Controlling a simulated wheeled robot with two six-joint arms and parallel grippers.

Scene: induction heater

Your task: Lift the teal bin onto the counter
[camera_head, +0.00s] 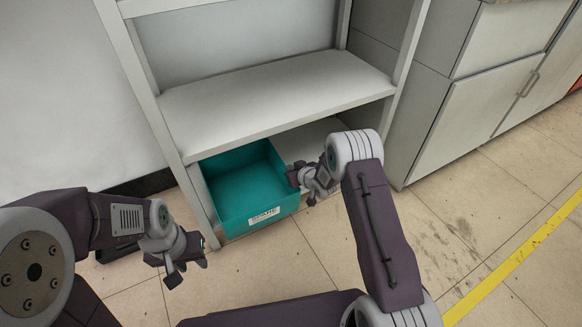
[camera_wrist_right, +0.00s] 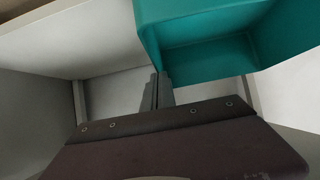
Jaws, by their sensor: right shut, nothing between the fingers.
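The teal bin (camera_head: 240,185) sits on the bottom shelf (camera_head: 318,135) of the grey shelf unit, at its left side. It is open-topped, looks empty, and has a white label on its front wall. My right gripper (camera_head: 296,177) is shut and empty at the bin's right wall. In the right wrist view, the closed fingers (camera_wrist_right: 157,90) are beside the teal bin (camera_wrist_right: 200,25); whether they touch it I cannot tell. My left gripper (camera_head: 187,268) is in front of the shelf unit, low and left of the bin, apart from it, with its fingers spread. A sliver of counter (camera_head: 512,2) shows at the top right.
An empty middle shelf (camera_head: 270,95) lies just above the bin. The unit's left post (camera_head: 168,140) stands close to the bin. Grey cabinets (camera_head: 490,105) stand to the right. The tiled floor (camera_head: 470,190) is clear there, with a yellow line.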

